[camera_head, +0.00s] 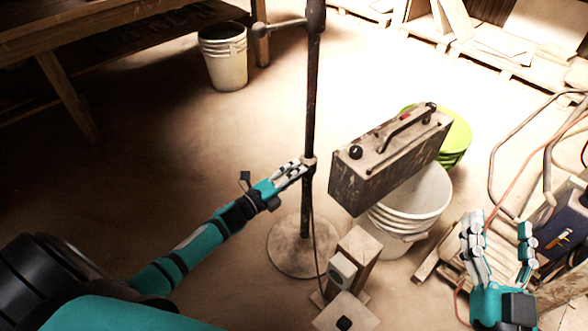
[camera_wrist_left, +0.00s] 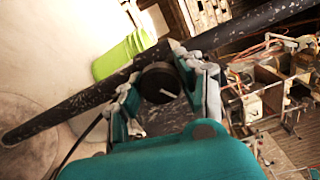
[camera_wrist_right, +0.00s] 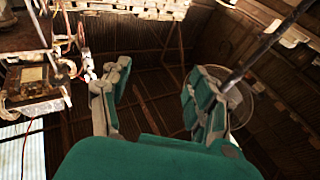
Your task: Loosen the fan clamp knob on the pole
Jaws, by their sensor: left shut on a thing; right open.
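The dark pole (camera_head: 311,110) stands upright on a round base (camera_head: 300,246). My left gripper (camera_head: 304,166) is at a small collar partway up the pole. In the left wrist view, a dark round knob (camera_wrist_left: 160,82) with a pale line on its face sits between the fingers, against the pole (camera_wrist_left: 85,100). My left gripper (camera_wrist_left: 158,88) is shut on this knob; the fingers mostly hide it in the head view. In the right wrist view, a round wire fan cage (camera_wrist_right: 241,106) shows by the pole. My right gripper (camera_head: 500,238) is open and empty, well right of the pole.
A grey metal box with a handle (camera_head: 385,165) is right of the pole, above a white bucket (camera_head: 425,190). A green bucket (camera_head: 457,140) is behind. A thin cord (camera_head: 314,245) hangs along the pole.

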